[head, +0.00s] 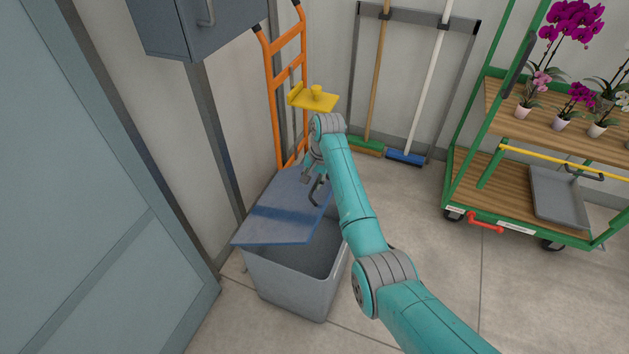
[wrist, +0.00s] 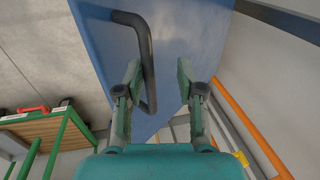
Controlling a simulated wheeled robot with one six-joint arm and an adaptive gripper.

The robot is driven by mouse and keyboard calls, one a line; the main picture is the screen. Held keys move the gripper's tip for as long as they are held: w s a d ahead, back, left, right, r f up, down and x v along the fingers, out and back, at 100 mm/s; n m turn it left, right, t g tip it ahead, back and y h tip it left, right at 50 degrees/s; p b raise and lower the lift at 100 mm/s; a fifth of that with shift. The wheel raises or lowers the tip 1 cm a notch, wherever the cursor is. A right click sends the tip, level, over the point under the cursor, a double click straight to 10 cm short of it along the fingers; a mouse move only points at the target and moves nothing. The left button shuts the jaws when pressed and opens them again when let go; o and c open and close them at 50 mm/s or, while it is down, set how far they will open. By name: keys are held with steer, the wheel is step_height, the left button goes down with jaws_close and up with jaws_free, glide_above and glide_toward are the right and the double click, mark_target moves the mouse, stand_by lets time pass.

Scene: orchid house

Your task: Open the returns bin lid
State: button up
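The grey returns bin (head: 297,283) stands on the floor by the wall, and part of its inside shows. Its blue lid (head: 283,210) is raised at a tilt above the bin, partly open; it fills much of the wrist view (wrist: 190,30). The dark bar handle (head: 318,191) is on the lid and shows clearly in the wrist view (wrist: 147,60). My gripper (head: 311,178) is at the handle. In the wrist view its two fingers (wrist: 158,72) are apart, with the handle between them, close to the left finger. No firm grip on it shows.
An orange hand truck (head: 277,95) with a yellow piece (head: 313,98) stands behind the bin. Brooms (head: 378,80) hang to its right. A green plant cart (head: 475,190) stands at the right. A grey cabinet (head: 200,25) hangs at the upper left. Floor is clear between bin and cart.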

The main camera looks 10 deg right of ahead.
steer(key=shift+s+d+f, duration=0.1)
steer(key=shift+s+f, duration=0.05)
stand_by(0.3)
steer(key=w+a+r, duration=0.3)
steer(key=a+r, duration=0.1)
steer(key=r, duration=0.7)
steer(key=shift+r, duration=0.15)
stand_by(1.0)
stand_by(0.4)
